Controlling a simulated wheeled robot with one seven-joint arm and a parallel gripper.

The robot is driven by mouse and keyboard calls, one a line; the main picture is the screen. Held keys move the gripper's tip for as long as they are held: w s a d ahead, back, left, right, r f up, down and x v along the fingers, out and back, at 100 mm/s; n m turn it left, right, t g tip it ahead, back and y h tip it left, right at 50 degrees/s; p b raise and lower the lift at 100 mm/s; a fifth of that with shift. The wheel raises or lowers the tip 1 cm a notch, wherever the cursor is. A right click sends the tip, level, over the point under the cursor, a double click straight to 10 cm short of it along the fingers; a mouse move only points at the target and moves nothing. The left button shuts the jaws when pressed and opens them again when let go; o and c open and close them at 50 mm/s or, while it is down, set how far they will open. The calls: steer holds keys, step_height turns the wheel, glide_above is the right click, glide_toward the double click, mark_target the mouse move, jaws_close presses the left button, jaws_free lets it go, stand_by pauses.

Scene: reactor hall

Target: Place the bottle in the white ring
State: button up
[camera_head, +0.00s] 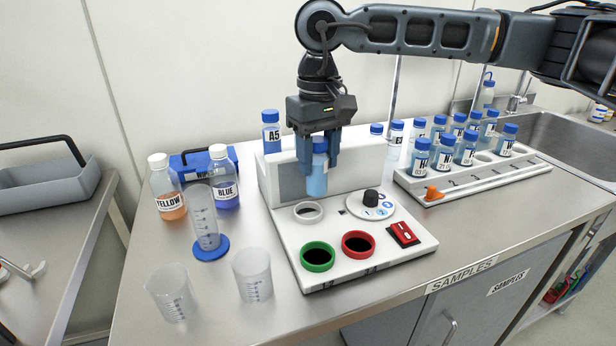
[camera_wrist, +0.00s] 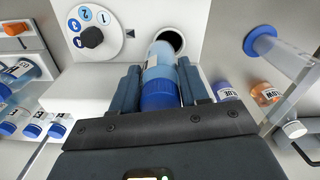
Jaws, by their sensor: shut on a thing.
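A small bottle (camera_head: 317,177) with blue liquid and a blue cap is held upright in my gripper (camera_head: 318,158), above the white machine (camera_head: 375,253). My gripper is shut on it near the cap. The white ring (camera_head: 308,212) surrounds a dark hole in the machine's top, just below and slightly left of the bottle in the head view. The bottle's lower end is above the ring and appears apart from it. In the wrist view the bottle (camera_wrist: 160,72) lies between the fingers, and its far end overlaps the hole (camera_wrist: 172,40).
A green ring (camera_head: 318,257), a red ring (camera_head: 358,244), a dial (camera_head: 371,203) and a red switch (camera_head: 404,234) share the machine. Bottle A5 (camera_head: 271,131) stands behind. A sample rack (camera_head: 478,172) is right; cups and YELLOW (camera_head: 168,187) and BLUE (camera_head: 223,178) bottles are left.

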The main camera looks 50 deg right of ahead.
mark_target(309, 194)
steer(key=shift+w+a+f, duration=0.5)
steer(key=shift+w+a, duration=0.05)
step_height(309, 194, down, 4)
steer(key=shift+r+p, duration=0.15)
steer(key=shift+p, duration=0.3)
steer(key=shift+f, duration=0.2)
steer(key=shift+f+b, duration=0.2)
steer(key=shift+b, duration=0.2)
steer(key=o, duration=1.1)
steer(key=shift+r, duration=0.1)
steer(key=shift+o, duration=0.2)
steer(key=shift+r+p, duration=0.15)
steer(key=shift+p, duration=0.15)
step_height(309, 194, up, 12)
steer(key=shift+b, duration=0.65)
